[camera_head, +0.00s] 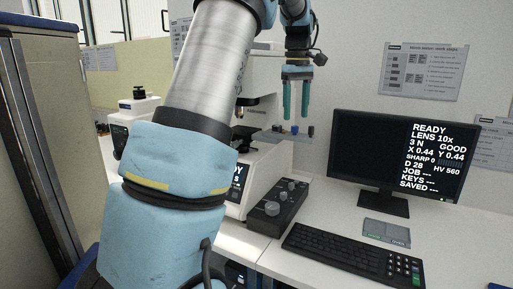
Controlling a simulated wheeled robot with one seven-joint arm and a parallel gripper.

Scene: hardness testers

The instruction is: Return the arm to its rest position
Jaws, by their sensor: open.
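My arm (172,160) rises through the left middle of the view, a silver link between light blue padded joints, and covers part of the bench. My gripper (296,112) hangs at the upper middle, pointing down. Its two teal fingers are apart, with nothing visible between them. The fingertips appear in front of or above the small stage of the hardness tester (264,98); the exact gap cannot be told.
A control box (278,206) with knobs sits on the white bench. A keyboard (352,254) and a monitor (392,158) reading READY stand to the right. A smaller white instrument (139,105) is behind my arm. A cabinet (40,140) stands at the left.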

